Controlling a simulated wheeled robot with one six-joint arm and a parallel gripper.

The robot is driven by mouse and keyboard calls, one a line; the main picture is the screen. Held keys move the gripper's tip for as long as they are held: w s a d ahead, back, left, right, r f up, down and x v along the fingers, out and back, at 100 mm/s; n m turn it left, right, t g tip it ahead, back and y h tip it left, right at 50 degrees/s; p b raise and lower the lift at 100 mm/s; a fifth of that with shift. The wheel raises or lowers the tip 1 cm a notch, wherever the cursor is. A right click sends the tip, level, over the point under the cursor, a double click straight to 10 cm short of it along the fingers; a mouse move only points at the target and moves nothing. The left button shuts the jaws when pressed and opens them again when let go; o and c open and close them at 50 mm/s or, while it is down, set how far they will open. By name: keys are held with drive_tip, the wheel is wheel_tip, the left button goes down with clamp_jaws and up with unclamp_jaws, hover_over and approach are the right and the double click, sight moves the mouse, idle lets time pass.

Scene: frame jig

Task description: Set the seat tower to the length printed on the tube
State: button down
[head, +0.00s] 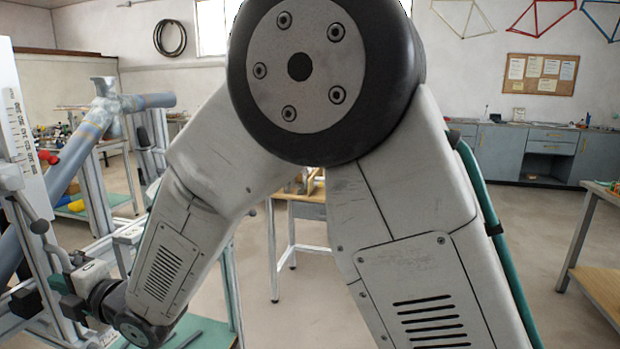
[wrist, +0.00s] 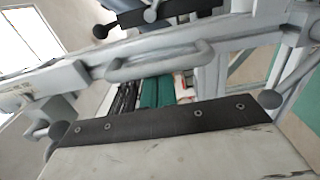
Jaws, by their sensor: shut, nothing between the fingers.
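The length printed on the tube cannot be read. My gripper (head: 62,284) is low at the left, close to the jig's slanted grey rails, and shut with nothing in it; contact cannot be told. The wrist view shows a grey jig bar (wrist: 150,55) with a looped handle (wrist: 160,62) and dark round knobs (wrist: 270,99).
My own arm fills the middle of the head view and hides much behind it. A workbench (head: 600,270) stands at the right edge, and grey cabinets (head: 525,150) line the back wall. Open floor lies between them.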

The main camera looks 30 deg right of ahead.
drive_tip(key=shift+w+d, duration=0.3)
drive_tip(key=shift+w, duration=0.05)
idle(0.5)
drive_tip(key=shift+s+a, duration=0.1)
drive_tip(key=shift+s+a, duration=0.6)
drive_tip(key=shift+s, duration=0.1)
